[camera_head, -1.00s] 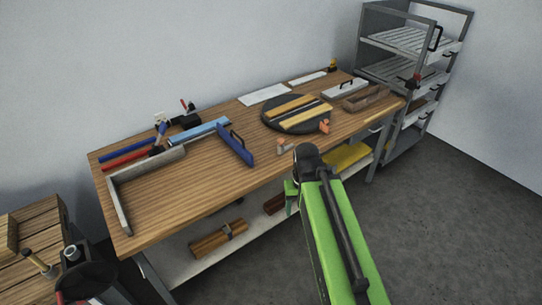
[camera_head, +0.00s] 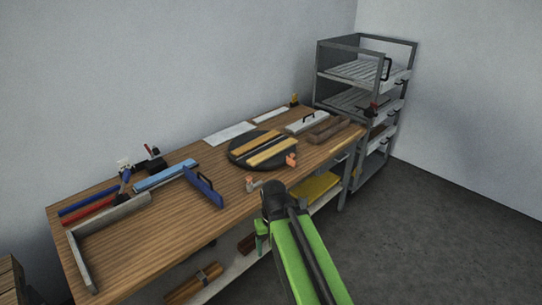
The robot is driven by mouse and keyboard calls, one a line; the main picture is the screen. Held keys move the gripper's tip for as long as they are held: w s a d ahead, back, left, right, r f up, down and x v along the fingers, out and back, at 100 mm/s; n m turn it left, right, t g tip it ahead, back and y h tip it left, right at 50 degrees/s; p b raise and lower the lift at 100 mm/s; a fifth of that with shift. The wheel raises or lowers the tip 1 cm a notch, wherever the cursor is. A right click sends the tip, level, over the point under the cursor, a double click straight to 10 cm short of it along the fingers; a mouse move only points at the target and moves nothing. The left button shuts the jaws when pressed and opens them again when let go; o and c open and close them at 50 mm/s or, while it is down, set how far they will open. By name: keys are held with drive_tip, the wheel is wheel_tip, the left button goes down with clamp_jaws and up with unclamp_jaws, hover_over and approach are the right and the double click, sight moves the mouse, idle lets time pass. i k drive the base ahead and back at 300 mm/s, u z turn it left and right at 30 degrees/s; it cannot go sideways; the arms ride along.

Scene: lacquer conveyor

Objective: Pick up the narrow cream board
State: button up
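A narrow pale board (camera_head: 270,115), cream or white, lies flat at the back edge of the workbench, right of a wider white panel (camera_head: 230,133). My gripper (camera_head: 271,172) shows two orange fingertips spread apart at the bench's front edge, in front of a dark round turntable (camera_head: 236,160). It appears open, with nothing seen between the tips. It is well short of the pale board, with the turntable between them. My black wrist and green arm hide part of the bench front.
A handled grey block (camera_head: 306,122) and brown trough (camera_head: 328,129) stand to the right, before a metal rack (camera_head: 319,75). A blue fence (camera_head: 204,188) and grey square (camera_head: 118,211) are left. The floor at right is clear.

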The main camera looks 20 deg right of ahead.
sight(260, 158)
drive_tip(key=z, duration=1.45)
drive_tip(key=i, duration=2.9)
drive_tip(key=u, duration=0.75)
drive_tip(key=k, duration=0.15)
drive_tip(key=u, duration=3.35)
